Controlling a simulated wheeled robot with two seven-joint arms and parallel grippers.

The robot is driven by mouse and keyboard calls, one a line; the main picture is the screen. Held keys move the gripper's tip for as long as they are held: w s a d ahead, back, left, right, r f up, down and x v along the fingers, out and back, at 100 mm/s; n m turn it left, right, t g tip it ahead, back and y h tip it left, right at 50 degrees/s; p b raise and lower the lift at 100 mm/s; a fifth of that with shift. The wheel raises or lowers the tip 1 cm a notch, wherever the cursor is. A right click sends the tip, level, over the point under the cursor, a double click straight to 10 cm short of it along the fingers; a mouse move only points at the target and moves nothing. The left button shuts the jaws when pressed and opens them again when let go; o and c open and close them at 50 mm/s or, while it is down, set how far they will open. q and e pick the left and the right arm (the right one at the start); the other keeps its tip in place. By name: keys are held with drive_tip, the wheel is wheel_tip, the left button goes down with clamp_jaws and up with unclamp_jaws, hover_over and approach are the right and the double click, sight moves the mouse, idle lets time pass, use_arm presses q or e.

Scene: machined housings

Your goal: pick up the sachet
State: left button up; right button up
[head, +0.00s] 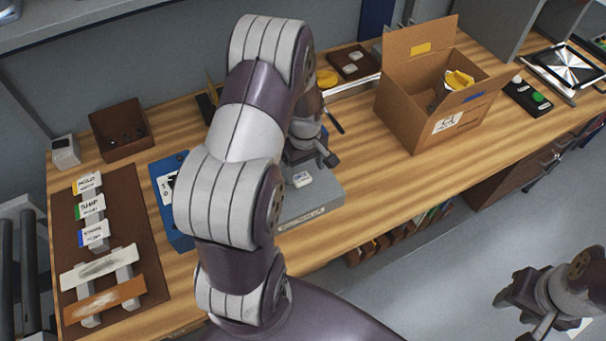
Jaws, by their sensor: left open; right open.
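A small white packet (303,179) with dark print, which looks like the sachet, lies on a grey block or pad (325,193) on the bench. My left gripper (318,163) is open just above and behind the packet, its fingers apart from it as far as I can tell. My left arm hides part of the pad and the bench behind it. Two similar pale packets (351,62) lie in a brown tray (364,72) at the back. My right gripper (520,305) is open and empty, off the bench at the lower right, over the floor.
An open cardboard box (402,117) with yellow and silvery contents stands right of the pad. A blue case (166,205) is left of my arm. A brown bin (121,132) and a brown board (140,240) with labelled holders are further left. Bare wood lies between pad and box.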

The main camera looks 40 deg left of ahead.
sight(304, 180)
use_arm(q)
drive_tip(key=f, duration=0.1)
drive_tip(key=s+f+p, duration=0.1)
drive_tip(key=shift+s+f, duration=0.1)
drive_tip(key=shift+f, duration=0.2)
drive_tip(key=shift+w+f, duration=0.55)
drive_tip(key=shift+f, duration=0.3)
drive_tip(key=shift+w, duration=0.1)
drive_tip(key=shift+s+r, duration=0.1)
drive_tip(key=shift+s, duration=0.15)
drive_tip(key=c, duration=0.7)
drive_tip(key=shift+s, duration=0.1)
drive_tip(key=c, duration=0.4)
use_arm(e)
drive_tip(key=shift+s+r, duration=0.2)
drive_tip(key=shift+r, duration=0.5)
use_arm(q)
drive_tip(key=shift+w+r, duration=0.1)
drive_tip(key=shift+w, duration=0.1)
